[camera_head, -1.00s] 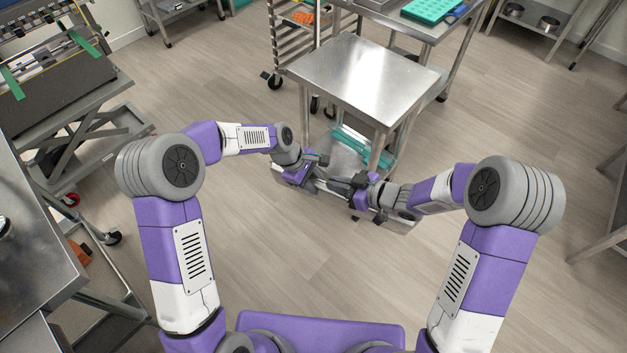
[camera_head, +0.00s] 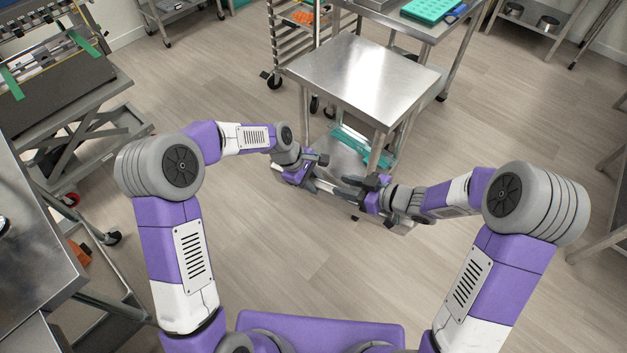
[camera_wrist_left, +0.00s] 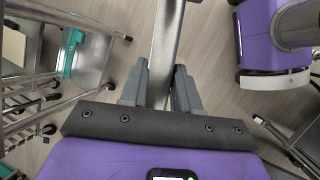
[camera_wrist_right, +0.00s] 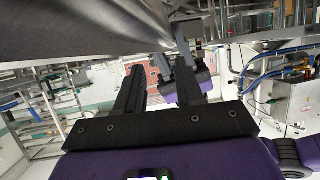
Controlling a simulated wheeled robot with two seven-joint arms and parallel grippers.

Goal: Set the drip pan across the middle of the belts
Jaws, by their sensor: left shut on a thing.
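The drip pan is a long, narrow metal piece (camera_head: 326,187). It lies slantwise in front of me, below the small steel table's top. My left gripper (camera_head: 313,168) is shut on it near its left part. In the left wrist view the pan (camera_wrist_left: 168,38) runs between the fingers (camera_wrist_left: 160,88). My right gripper (camera_head: 356,184) is beside the pan's right half. In the right wrist view its fingers (camera_wrist_right: 158,85) stand apart with no pan between them, and a broad metal surface, apparently the pan (camera_wrist_right: 130,25), is close above. The belts cannot be made out clearly.
A steel table (camera_head: 365,75) stands just ahead, with teal items (camera_head: 360,146) on its lower shelf. A machine with green strips (camera_head: 55,85) stands on a lift cart at the far left. A steel counter (camera_head: 35,240) is at near left.

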